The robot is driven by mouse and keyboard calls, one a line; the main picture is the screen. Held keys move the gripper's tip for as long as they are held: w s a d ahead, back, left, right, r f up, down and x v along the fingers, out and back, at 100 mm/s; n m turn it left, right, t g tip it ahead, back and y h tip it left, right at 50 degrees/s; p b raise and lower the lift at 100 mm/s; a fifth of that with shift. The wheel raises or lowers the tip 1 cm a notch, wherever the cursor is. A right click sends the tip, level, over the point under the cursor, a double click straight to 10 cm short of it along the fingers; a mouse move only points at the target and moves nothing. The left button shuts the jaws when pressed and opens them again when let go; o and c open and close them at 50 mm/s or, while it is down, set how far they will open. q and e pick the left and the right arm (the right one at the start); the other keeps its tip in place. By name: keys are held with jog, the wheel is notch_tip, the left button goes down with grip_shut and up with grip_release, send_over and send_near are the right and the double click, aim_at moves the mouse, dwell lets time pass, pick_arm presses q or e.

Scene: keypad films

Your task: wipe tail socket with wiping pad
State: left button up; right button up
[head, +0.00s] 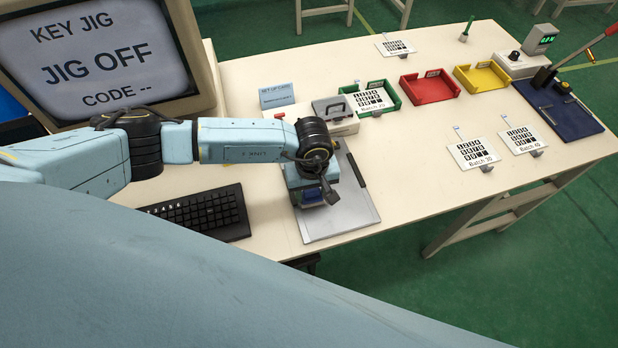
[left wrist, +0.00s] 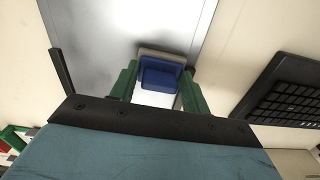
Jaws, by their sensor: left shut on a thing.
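My left gripper (head: 316,201) is over the grey metal plate (head: 345,215) at the table's front edge. In the left wrist view its green fingers (left wrist: 158,85) are shut on a blue pad with a pale backing (left wrist: 160,75), which looks like the wiping pad. I cannot tell whether the pad touches the plate (left wrist: 115,25). The tail socket cannot be made out; a grey jig box (head: 345,122) stands behind the plate, partly hidden by my left arm. My right gripper is not in view.
A keyboard (head: 205,212) lies left of the plate, below a monitor reading "JIG OFF" (head: 100,55). Green (head: 393,97), red (head: 430,88) and yellow (head: 482,78) trays stand behind. Films on cards (head: 474,153) lie at right, near a blue press base (head: 560,112). The table's middle is clear.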

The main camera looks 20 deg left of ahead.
pick_arm(q)
notch_tip(320, 180, up, 3)
jog(key=shift+s+a+f+p, duration=0.1)
jog(key=shift+s+f+p, duration=0.1)
jog(key=shift+p, duration=0.5)
jog(key=shift+w+r+p, duration=0.2)
jog(key=shift+r+p, duration=0.3)
jog(key=shift+r, duration=0.15)
jog(key=shift+r+p, duration=1.35)
jog(key=shift+r, duration=0.75)
